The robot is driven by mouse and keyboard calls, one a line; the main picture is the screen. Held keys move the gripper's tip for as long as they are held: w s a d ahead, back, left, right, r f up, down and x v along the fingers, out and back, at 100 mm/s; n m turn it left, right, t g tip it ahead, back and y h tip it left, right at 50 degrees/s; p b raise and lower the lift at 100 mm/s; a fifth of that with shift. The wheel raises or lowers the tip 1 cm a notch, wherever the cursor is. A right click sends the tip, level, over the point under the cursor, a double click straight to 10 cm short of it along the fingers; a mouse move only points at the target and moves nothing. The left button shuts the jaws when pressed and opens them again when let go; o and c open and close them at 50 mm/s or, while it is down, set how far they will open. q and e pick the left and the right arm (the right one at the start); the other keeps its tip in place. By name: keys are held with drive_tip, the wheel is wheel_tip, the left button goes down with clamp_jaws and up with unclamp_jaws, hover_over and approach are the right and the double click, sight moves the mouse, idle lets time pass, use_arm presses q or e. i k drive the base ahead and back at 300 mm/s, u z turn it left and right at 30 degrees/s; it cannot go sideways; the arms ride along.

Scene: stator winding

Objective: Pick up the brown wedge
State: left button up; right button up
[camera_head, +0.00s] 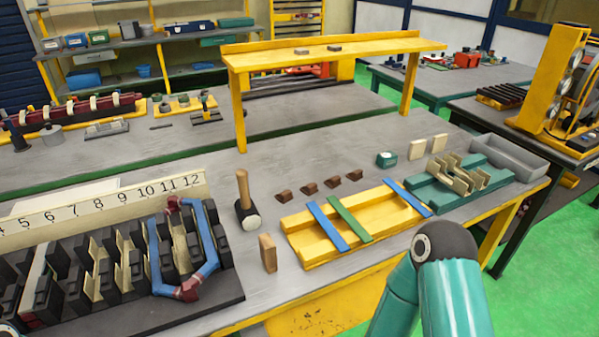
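Several small dark brown wedges lie in a slanting row on the grey workbench. They are a near-left wedge (284,196), two middle wedges (309,188) (332,182) and a far-right wedge (353,175). They lie apart from each other, behind the yellow tray (310,247). Nothing touches them from above. A teal link of my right arm rises at the bottom right, in front of the bench, but its gripper is out of the picture. My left gripper is not in view either.
A mallet (246,217) stands left of the wedges, with a tan wooden block (268,252) nearer. Blue and green strips lie across the yellow tray. The slotted black stator (120,285) with a blue coil (207,238) fills the left. A yellow raised shelf (330,56) stands behind.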

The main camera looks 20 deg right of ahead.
sight(354, 175)
drive_tip(key=z, duration=0.4)
drive_tip(key=i, duration=0.2)
drive_tip(key=u, duration=2.15)
drive_tip(key=k, duration=2.3)
drive_tip(key=z, duration=1.05)
drive_tip(key=i, duration=1.05)
drive_tip(key=u, duration=0.05)
